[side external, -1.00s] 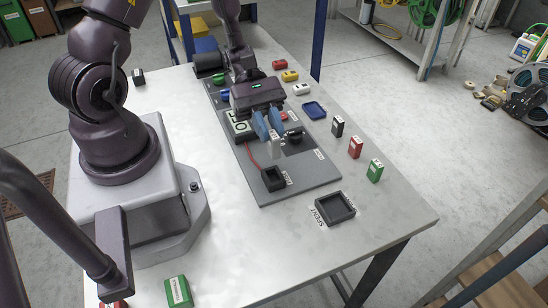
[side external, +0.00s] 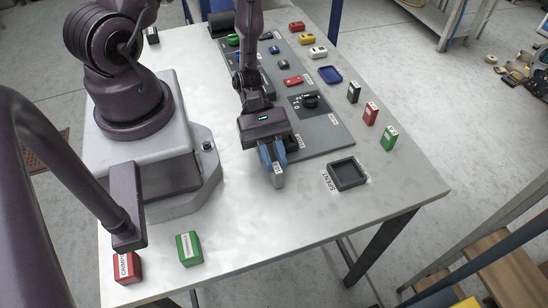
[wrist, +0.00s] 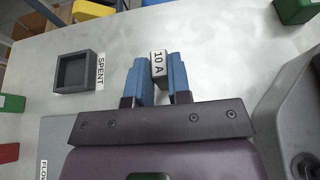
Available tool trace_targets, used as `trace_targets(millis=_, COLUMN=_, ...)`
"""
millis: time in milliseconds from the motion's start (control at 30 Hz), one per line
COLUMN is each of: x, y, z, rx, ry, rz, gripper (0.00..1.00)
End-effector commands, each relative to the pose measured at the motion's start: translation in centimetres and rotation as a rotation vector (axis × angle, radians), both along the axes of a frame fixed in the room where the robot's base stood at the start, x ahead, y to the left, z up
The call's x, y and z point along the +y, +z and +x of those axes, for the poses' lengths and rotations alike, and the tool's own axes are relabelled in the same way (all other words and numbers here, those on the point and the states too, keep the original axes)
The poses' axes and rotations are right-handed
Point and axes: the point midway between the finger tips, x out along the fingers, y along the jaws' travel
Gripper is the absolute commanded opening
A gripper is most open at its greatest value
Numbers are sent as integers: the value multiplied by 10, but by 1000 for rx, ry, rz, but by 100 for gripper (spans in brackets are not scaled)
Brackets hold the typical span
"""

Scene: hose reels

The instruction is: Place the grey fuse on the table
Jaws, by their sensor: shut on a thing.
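The grey fuse (wrist: 158,62), labelled "10 A", is between the blue fingers of my gripper (wrist: 157,78) in the wrist view. In the side external view my gripper (side external: 273,165) is shut on the fuse (side external: 278,180), which points down over the front part of the white table (side external: 250,235), just off the near edge of the grey panel (side external: 328,138). I cannot tell whether the fuse touches the table or hangs slightly above it.
A dark tray marked SPENT (side external: 347,173) stands to the right of my gripper. Green (side external: 189,249) and red (side external: 127,267) blocks lie at the front left. Black, red and green blocks (side external: 388,138) line the right side. The table's front middle is clear.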

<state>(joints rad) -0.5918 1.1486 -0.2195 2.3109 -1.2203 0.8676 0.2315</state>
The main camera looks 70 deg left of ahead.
Motion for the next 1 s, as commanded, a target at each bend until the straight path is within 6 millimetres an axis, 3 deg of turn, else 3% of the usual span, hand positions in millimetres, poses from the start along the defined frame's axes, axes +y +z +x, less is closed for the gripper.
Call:
trace_targets(millis=400, x=0, y=-6, z=0, rx=0, ry=0, rz=0, gripper=0)
trace_targets(millis=433, x=0, y=-7, z=0, rx=0, ry=0, rz=0, gripper=20)
trace_targets(millis=533, x=0, y=-6, z=0, rx=-1, ry=0, rz=0, gripper=44)
trace_targets(millis=867, x=0, y=-4, z=0, rx=-1, ry=0, rz=0, gripper=44)
trace_targets(millis=1000, x=16, y=3, z=1, rx=-5, ry=3, rz=3, gripper=44)
